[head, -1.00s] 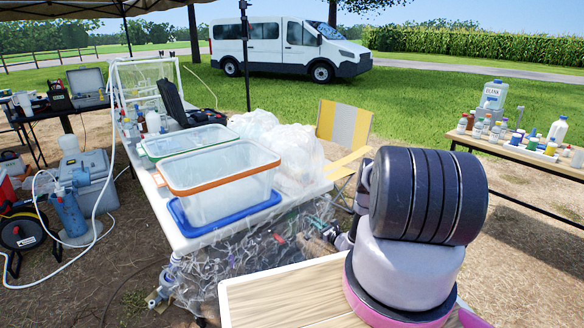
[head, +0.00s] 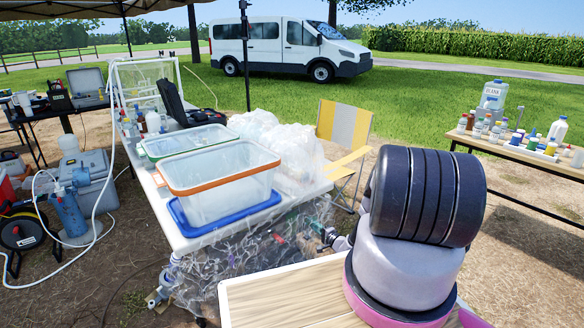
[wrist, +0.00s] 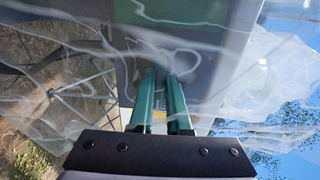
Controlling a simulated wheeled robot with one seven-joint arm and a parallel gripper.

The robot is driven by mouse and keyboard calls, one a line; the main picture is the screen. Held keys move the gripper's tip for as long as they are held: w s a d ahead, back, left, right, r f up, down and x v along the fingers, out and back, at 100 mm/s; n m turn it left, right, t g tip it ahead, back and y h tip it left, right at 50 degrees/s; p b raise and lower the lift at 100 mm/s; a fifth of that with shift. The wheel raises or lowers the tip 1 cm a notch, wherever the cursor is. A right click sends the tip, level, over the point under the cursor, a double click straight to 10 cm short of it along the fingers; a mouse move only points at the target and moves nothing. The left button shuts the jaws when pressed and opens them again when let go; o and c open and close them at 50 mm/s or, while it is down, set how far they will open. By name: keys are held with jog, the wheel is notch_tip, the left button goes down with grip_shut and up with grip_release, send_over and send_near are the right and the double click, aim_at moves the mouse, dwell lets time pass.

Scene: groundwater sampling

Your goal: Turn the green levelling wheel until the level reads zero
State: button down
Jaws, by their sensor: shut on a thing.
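My gripper (wrist: 162,85) shows in the wrist view as two teal fingers close together, reaching in among clear plastic film (wrist: 70,85). The fingers are shut; what lies between their tips is hard to make out, but it appears to be the film. In the head view the crinkled clear film (head: 235,275) hangs at the near end of the white table, with small red and green parts showing through it. My arm hides much of the right foreground. I cannot make out the green levelling wheel or the level in either view.
The white table (head: 182,238) holds an orange-rimmed clear bin (head: 225,190), a blue tray (head: 180,221) and clear bags (head: 295,150). A yellow-and-grey chair (head: 343,125) stands behind. A wooden top (head: 270,295) is in the near foreground. A bottle table (head: 520,150) stands right.

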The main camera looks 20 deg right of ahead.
jog(key=shift+s+a+f+n, duration=0.1)
jog(key=shift+s+n, duration=0.05)
jog(key=shift+n, duration=0.15)
jog(key=n, duration=0.5)
jog(key=shift+f+n, duration=0.25)
jog(key=shift+n, duration=0.05)
jog(key=c, duration=0.8)
grip_release()
jog(key=shift+a, duration=0.1)
jog(key=v, duration=1)
jog(key=shift+s+d, duration=0.25)
jog(key=shift+s, duration=0.05)
jog(key=shift+r, duration=0.1)
